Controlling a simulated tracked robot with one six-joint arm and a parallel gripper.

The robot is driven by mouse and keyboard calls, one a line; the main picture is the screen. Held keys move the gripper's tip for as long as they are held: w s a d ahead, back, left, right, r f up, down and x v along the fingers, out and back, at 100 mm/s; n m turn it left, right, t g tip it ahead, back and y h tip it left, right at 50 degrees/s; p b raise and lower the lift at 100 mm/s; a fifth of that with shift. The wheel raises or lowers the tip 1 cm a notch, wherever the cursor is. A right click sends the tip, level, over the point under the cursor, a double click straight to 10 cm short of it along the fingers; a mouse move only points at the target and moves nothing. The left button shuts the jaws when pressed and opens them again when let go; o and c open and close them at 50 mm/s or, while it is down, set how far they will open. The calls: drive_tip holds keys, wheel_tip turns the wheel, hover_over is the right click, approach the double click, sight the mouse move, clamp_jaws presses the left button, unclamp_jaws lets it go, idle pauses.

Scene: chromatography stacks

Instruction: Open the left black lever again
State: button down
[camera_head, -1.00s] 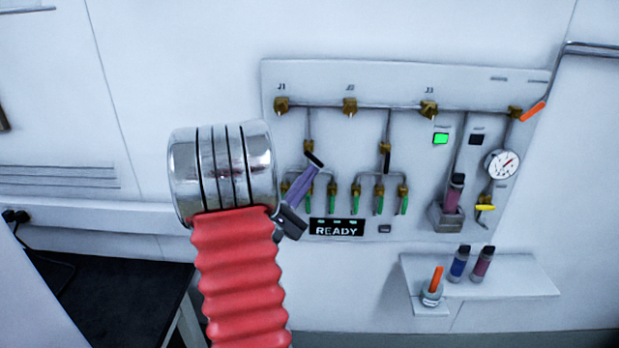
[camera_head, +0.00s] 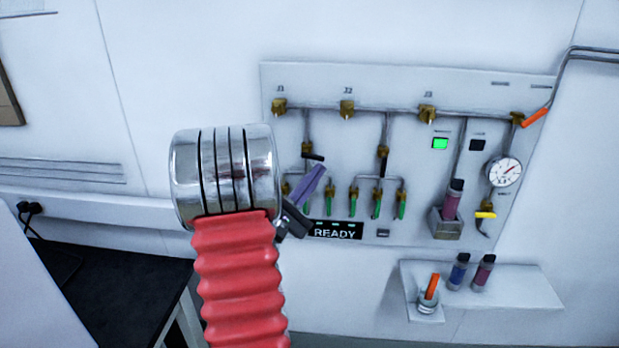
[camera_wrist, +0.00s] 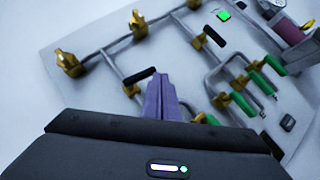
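The left black lever (camera_head: 314,157) sits on the left branch pipe of the wall panel. It lies about level, across its pipe, and also shows in the wrist view (camera_wrist: 139,76). The right black lever (camera_head: 384,164) lies along its pipe, as it does in the wrist view (camera_wrist: 214,37). My gripper (camera_head: 321,168) has purple fingers, just below the free right end of the left lever. In the wrist view the fingertips (camera_wrist: 160,76) are together beside that end, with nothing visible between them. I cannot tell whether they touch the lever.
Green-handled valves (camera_head: 353,203) hang below the levers, near my gripper. A READY display (camera_head: 336,231) and a lit green indicator (camera_head: 440,143) are on the panel (camera_head: 420,220). A gauge (camera_head: 504,172) is at its right. A shelf (camera_head: 525,287) below holds vials. A dark bench (camera_head: 120,295) stands left.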

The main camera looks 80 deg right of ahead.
drive_tip(key=shift+s, duration=0.1)
drive_tip(key=v, duration=1.3)
drive_tip(key=shift+w+a+f, duration=0.15)
drive_tip(key=shift+w+a, duration=0.05)
drive_tip(key=shift+a, duration=0.05)
idle(0.5)
